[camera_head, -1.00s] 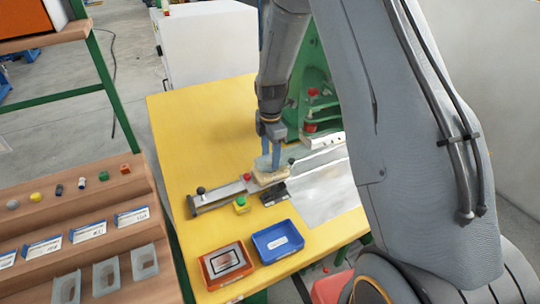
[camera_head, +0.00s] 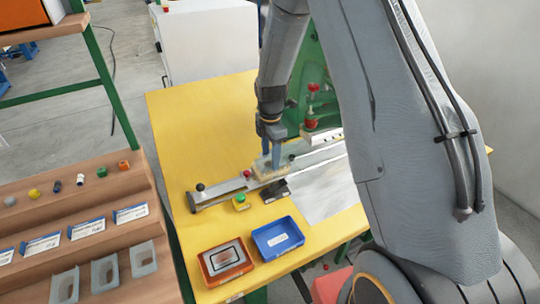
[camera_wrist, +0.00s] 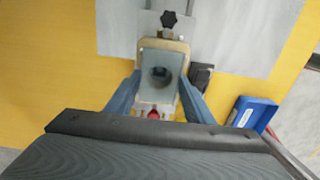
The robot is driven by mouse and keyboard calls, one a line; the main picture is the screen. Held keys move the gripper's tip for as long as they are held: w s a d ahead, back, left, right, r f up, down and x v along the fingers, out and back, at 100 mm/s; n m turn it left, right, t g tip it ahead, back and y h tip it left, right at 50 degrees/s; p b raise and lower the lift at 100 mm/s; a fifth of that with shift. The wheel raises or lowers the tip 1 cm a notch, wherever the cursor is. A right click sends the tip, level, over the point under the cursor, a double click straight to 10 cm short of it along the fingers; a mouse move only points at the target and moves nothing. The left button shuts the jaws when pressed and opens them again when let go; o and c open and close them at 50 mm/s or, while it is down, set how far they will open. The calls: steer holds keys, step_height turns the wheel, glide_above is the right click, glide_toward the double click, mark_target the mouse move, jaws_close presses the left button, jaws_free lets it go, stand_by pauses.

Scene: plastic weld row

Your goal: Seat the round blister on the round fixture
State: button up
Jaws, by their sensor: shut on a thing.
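The round blister (camera_wrist: 159,82) is a translucent grey tray with a round recess. My gripper (camera_wrist: 158,104) is shut on it, with one blue finger at each side. The beige fixture (camera_wrist: 176,46) lies under the blister on the metal slide, and its far rim shows past the blister. In the head view my gripper (camera_head: 272,164) points down at the fixture (camera_head: 270,173), and the blister is hard to make out. The blister looks lined up over the fixture. I cannot tell whether it is fully down on it.
The metal slide (camera_head: 222,194) has a black knob at its left end. A yellow box with a green button (camera_head: 240,202), a blue tray (camera_head: 278,239) and an orange tray (camera_head: 227,262) are in front. A green press (camera_head: 317,85) stands behind. A shelf at left holds more blisters (camera_head: 144,259).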

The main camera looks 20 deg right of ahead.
steer(key=shift+f, duration=0.35)
steer(key=o, duration=1)
steer(key=shift+c, duration=0.2)
steer(key=shift+c, duration=0.6)
steer(key=c, duration=0.3)
steer(key=shift+c, duration=0.2)
step_height(320, 180, up, 7)
steer(key=p, duration=0.4)
